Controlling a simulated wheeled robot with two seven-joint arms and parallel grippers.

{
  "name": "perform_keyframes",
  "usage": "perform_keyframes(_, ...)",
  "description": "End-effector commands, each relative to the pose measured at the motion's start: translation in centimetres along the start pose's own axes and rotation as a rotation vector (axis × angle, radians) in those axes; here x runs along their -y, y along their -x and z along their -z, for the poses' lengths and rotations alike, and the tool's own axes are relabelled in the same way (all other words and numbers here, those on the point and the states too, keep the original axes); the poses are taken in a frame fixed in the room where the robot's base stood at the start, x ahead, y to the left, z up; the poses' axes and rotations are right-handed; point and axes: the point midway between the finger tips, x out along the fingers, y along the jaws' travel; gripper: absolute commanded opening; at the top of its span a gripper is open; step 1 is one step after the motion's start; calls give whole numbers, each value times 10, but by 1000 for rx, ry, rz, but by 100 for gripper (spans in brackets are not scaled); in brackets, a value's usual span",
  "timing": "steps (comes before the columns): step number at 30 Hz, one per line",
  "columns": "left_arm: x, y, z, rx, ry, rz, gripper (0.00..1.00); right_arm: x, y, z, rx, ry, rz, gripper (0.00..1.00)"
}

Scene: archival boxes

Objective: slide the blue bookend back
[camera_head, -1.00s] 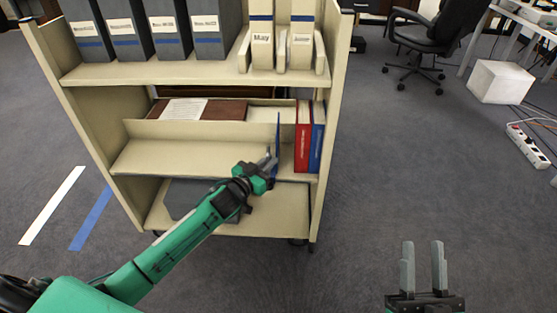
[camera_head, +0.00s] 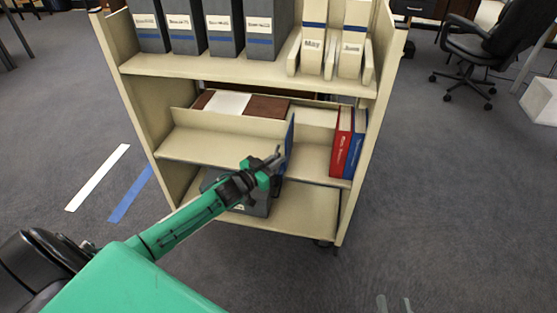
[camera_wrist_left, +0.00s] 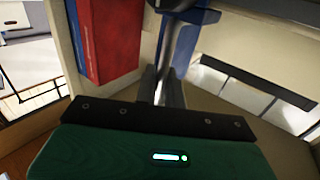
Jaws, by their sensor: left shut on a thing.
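The blue bookend (camera_head: 289,140) stands upright on the middle shelf of the cream cart, with a gap between it and the books to its right. My left gripper (camera_head: 274,158) is shut on the bookend's front edge. In the left wrist view the gripper's fingers (camera_wrist_left: 160,85) are closed together, with the blue bookend (camera_wrist_left: 190,22) just beyond them. A red book (camera_head: 341,142) and a blue book (camera_head: 356,144) stand side by side at the shelf's right end.
Grey archival boxes (camera_head: 223,32) and cream magazine files (camera_head: 312,42) stand on the top shelf (camera_head: 220,68). Brown items with a white sheet (camera_head: 230,103) lie behind the middle shelf's divider. A grey box (camera_head: 255,208) sits on the lower shelf, partly behind my left arm.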

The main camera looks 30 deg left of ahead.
Motion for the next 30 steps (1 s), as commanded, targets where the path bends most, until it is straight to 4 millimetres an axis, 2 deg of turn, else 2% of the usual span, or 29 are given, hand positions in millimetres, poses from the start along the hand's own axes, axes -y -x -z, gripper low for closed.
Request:
perform_keyframes(2,-1,0,-1,2,0,0,0,0,0,0,-1,0,0,36)
perform_keyframes(3,-1,0,-1,2,0,-1,16,0,0,0,-1,0,0,36)
perform_keyframes(5,-1,0,-1,1,0,-1,26,0,0,0,-2,0,0,36)
perform_keyframes(17,-1,5,0,0,0,0,26,0,0,1,6,0,1,36)
perform_keyframes(19,-1,12,0,1,0,-1,26,1,0,-2,24,-3,1,36)
perform_keyframes(23,-1,30,0,2,1,0,26,7,11,-26,132,-19,6,36)
perform_keyframes(30,-1,69,0,4,0,0,26,2,15,-34,233,-12,-6,36)
